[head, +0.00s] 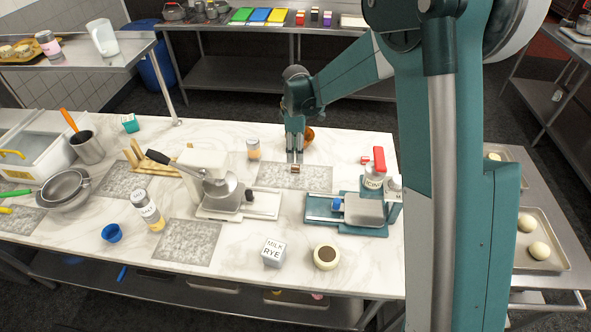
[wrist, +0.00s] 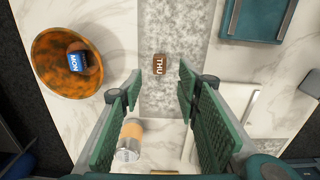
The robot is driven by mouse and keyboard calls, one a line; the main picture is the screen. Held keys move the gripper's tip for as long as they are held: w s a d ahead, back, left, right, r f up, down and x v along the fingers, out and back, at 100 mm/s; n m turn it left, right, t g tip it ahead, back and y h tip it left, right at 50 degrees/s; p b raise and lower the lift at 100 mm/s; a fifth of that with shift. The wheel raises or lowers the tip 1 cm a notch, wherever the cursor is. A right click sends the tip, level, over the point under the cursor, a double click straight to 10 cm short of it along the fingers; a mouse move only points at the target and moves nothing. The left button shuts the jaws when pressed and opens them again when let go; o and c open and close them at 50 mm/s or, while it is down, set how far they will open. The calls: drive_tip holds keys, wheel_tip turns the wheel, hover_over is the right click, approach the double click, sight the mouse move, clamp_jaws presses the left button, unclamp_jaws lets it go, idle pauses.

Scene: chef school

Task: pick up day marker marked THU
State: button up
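The day marker marked THU (wrist: 159,64) is a small brown block with white letters. In the wrist view it lies on a grey speckled panel (wrist: 178,25), ahead of and between my fingertips. My gripper (wrist: 158,88) is open, with nothing between its green finger pads. In the head view my gripper (head: 295,157) points down over the speckled panel (head: 315,178) in the middle of the counter. The marker there is small and hard to make out close to the fingertips. A blue marker marked MON (wrist: 84,62) lies in an orange-brown bowl (wrist: 52,88).
A jar with an orange band (wrist: 130,140) stands near the left finger; the head view shows it too (head: 254,149). A MILK RYE block (head: 272,253) stands in front.

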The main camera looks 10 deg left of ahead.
sight(295, 166)
drive_tip(key=shift+f, duration=0.2)
drive_tip(key=shift+f, duration=1.3)
drive_tip(key=shift+f, duration=2.6)
drive_tip(key=shift+c, duration=0.2)
drive_tip(key=c, duration=0.8)
